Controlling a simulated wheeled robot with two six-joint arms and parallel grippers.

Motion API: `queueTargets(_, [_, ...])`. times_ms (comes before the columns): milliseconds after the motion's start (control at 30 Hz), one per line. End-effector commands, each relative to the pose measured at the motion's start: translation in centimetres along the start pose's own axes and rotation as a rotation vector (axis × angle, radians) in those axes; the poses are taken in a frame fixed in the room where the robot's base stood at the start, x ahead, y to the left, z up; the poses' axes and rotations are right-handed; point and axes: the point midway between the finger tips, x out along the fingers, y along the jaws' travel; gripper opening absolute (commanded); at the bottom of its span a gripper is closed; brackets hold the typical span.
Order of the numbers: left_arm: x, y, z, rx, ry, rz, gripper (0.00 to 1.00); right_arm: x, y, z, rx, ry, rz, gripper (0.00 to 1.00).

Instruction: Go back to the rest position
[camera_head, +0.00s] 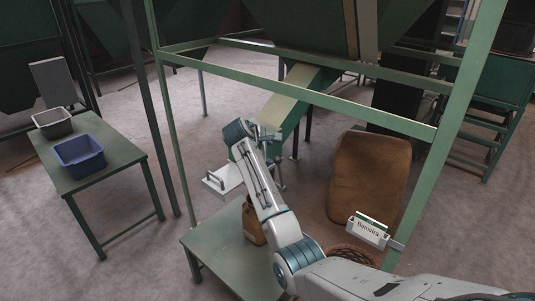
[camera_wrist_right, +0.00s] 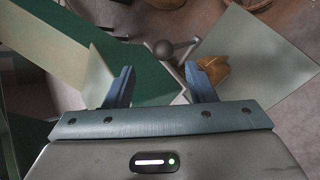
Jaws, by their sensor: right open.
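My right gripper (camera_head: 268,134) is held up in front of the green chute (camera_head: 290,100) under the hopper. In the right wrist view its two fingers (camera_wrist_right: 160,86) stand wide apart, with nothing held between them. A lever with a round grey knob (camera_wrist_right: 164,48) shows beyond the fingers, apart from them as far as I can tell. The chute's green surface (camera_wrist_right: 150,78) also shows behind the fingers. My left gripper is not in view.
A small green table (camera_head: 215,245) stands below my right arm, with a brown bag (camera_head: 252,225) partly hidden behind the forearm. A side table (camera_head: 115,155) at left holds a grey bin (camera_head: 52,128) and a blue bin (camera_head: 80,160). A large brown sack (camera_head: 370,175) and green frame posts (camera_head: 165,130) stand nearby.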

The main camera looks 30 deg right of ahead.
Motion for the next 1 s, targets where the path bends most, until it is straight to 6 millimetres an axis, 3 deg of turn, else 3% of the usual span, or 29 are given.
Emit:
queueTargets(433, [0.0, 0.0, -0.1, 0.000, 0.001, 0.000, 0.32, 0.1, -0.1, -0.1, -0.001, 0.000, -0.001, 0.50])
queueTargets(567, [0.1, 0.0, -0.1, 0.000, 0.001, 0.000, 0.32, 2.3, -2.4, -1.1, -0.002, 0.013, -0.012, 0.50])
queueTargets(667, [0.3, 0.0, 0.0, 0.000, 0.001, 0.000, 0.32, 5.9, -6.7, -2.9, 0.005, 0.042, -0.034, 0.50])
queueTargets(767, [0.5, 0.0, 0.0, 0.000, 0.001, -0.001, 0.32, 10.1, -12.6, -4.9, 0.027, 0.084, -0.067, 0.50])
queueTargets(1000, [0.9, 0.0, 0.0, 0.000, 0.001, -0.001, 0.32, 18.6, -28.8, -7.5, 0.126, 0.178, -0.179, 0.50])
